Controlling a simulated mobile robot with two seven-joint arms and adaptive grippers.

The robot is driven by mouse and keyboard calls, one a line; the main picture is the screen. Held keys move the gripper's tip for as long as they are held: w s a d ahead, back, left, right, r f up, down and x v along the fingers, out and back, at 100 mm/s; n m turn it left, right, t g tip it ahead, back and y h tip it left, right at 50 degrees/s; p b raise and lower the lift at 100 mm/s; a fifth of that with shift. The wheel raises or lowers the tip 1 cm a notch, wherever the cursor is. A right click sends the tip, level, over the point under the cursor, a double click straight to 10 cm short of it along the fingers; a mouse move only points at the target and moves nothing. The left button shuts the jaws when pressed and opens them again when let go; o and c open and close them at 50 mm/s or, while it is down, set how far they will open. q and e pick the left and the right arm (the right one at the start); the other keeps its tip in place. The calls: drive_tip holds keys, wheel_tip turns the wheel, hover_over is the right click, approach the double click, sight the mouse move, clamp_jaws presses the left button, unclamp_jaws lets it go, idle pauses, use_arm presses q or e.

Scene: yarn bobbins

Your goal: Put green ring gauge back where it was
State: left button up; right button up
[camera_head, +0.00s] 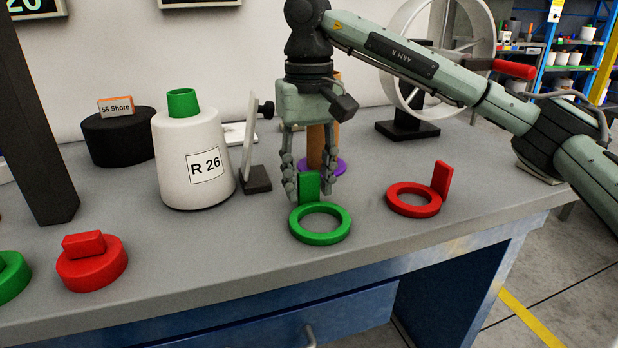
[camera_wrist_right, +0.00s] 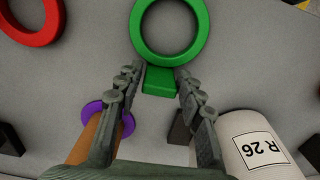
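The green ring gauge (camera_head: 320,237) lies flat on the grey table near its front edge, with its upright tab on the far side. My right gripper (camera_head: 309,196) points down over the tab, one finger on each side, with a small gap visible. In the right wrist view the green ring gauge (camera_wrist_right: 135,30) lies ahead of the fingertips, and its tab (camera_wrist_right: 159,82) is between them. My right gripper (camera_wrist_right: 160,76) is open there. Whether a fingertip touches the tab is hard to tell. My left gripper is not in view.
A red ring gauge (camera_head: 413,211) lies to the right. A white bobbin marked R 26 (camera_head: 175,165) stands left, beside a tilted plate on a dark base (camera_head: 256,180). A brown post with a purple base (camera_head: 334,166) stands just behind my gripper. Red and green plug gauges are at front left.

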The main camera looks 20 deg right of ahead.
drive_tip(key=shift+o, duration=0.8)
wheel_tip(320, 180, up, 11)
drive_tip(key=shift+p, duration=0.75)
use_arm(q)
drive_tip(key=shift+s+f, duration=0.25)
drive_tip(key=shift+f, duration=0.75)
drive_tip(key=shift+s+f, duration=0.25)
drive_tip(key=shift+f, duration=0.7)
use_arm(e)
drive_tip(key=shift+r, duration=0.65)
